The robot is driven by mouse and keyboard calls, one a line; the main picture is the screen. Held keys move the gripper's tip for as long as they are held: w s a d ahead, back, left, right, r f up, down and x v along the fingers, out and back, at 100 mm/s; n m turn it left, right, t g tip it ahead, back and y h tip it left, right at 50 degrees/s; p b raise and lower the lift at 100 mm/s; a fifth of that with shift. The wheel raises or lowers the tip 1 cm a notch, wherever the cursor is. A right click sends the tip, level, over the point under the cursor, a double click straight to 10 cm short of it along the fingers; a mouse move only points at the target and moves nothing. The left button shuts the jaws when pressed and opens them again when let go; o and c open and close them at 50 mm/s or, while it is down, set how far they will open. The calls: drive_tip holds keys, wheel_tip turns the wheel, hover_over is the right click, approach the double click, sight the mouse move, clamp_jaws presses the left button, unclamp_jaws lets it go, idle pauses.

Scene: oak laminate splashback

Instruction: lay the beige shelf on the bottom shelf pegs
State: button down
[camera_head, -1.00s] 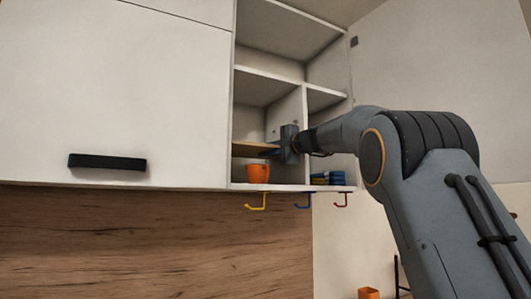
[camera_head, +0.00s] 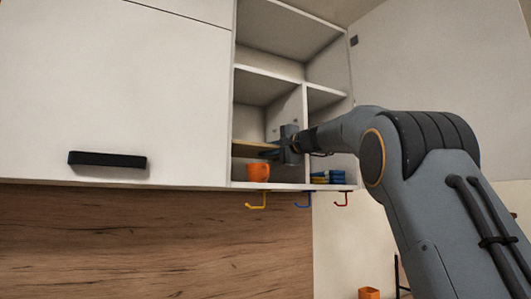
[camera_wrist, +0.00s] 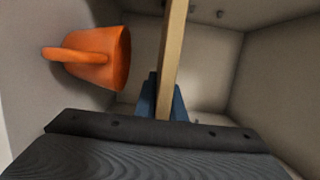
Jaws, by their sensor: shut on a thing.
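The beige shelf (camera_head: 250,148) is a thin board inside the lower left compartment of the open cabinet, above an orange mug (camera_head: 258,172). My gripper (camera_head: 270,153) reaches in from the right and is shut on the shelf's edge. In the wrist view the shelf (camera_wrist: 174,55) shows edge-on between the blue fingers (camera_wrist: 163,98), with the mug (camera_wrist: 100,60) beside it, apart from it. Small dark pegs (camera_wrist: 220,14) show on the compartment walls. I cannot tell whether the shelf touches any peg; its far end is out of the wrist view.
A closed white cabinet door (camera_head: 120,90) is at the left. A divider and a right compartment with a blue stack (camera_head: 328,177) lie beside the shelf. Coloured hooks (camera_head: 256,203) hang below the cabinet. The compartment above is empty.

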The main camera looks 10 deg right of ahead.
idle(0.4)
drive_tip(key=c, duration=1.8)
unclamp_jaws()
drive_tip(key=shift+o, duration=0.2)
drive_tip(key=shift+f, duration=0.1)
drive_tip(key=b+v, duration=0.4)
drive_tip(key=v, duration=0.4)
